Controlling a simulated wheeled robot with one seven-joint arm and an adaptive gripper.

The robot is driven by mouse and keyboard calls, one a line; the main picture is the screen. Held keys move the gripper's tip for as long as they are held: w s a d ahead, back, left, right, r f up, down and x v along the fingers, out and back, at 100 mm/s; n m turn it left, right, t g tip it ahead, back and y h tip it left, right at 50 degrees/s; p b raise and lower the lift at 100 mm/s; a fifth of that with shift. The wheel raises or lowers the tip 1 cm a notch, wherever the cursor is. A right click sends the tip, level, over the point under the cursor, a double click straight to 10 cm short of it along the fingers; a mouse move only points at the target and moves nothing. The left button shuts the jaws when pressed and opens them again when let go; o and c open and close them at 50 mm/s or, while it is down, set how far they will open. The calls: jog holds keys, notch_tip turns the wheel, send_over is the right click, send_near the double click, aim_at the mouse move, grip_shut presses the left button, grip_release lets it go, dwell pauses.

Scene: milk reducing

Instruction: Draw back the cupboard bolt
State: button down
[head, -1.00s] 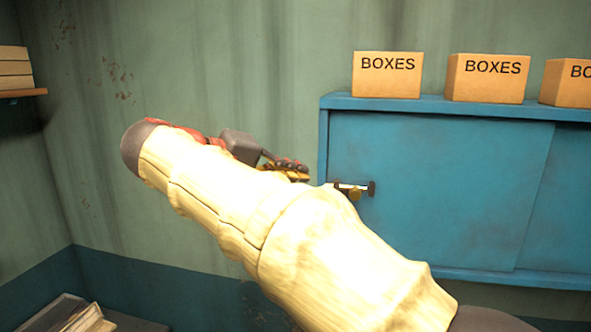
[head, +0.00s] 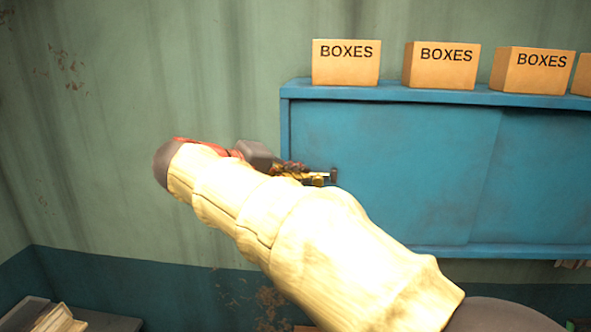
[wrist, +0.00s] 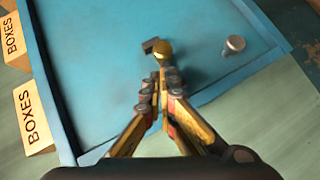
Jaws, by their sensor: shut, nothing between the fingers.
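The blue cupboard (head: 400,170) hangs on the wall, its front panel facing me. Its bolt (head: 328,177) is a short bar with a dark end near the left edge of the panel. In the wrist view, the bolt's brass knob (wrist: 163,49) is just beyond my fingertips, with a dark end piece beside it. My gripper (wrist: 160,78) is shut and empty, its fingertips close to the knob; I cannot tell whether they touch it. In the head view, my gripper (head: 300,174) is partly hidden behind my arm and overlaps the bolt's left part.
Several cardboard boxes (head: 346,62) marked BOXES stand on top of the cupboard. A round metal piece (wrist: 235,43) is on the blue surface to the right of the knob. Papers or books (head: 55,318) lie at the lower left. The wall left of the cupboard is bare.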

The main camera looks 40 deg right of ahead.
aim_at(318, 173)
jog(key=s+d+b, duration=0.2)
jog(key=s, duration=0.1)
jog(key=shift+s+d, duration=0.2)
jog(key=shift+d, duration=0.15)
jog(key=shift+w, duration=0.2)
jog(key=shift+r, duration=0.1)
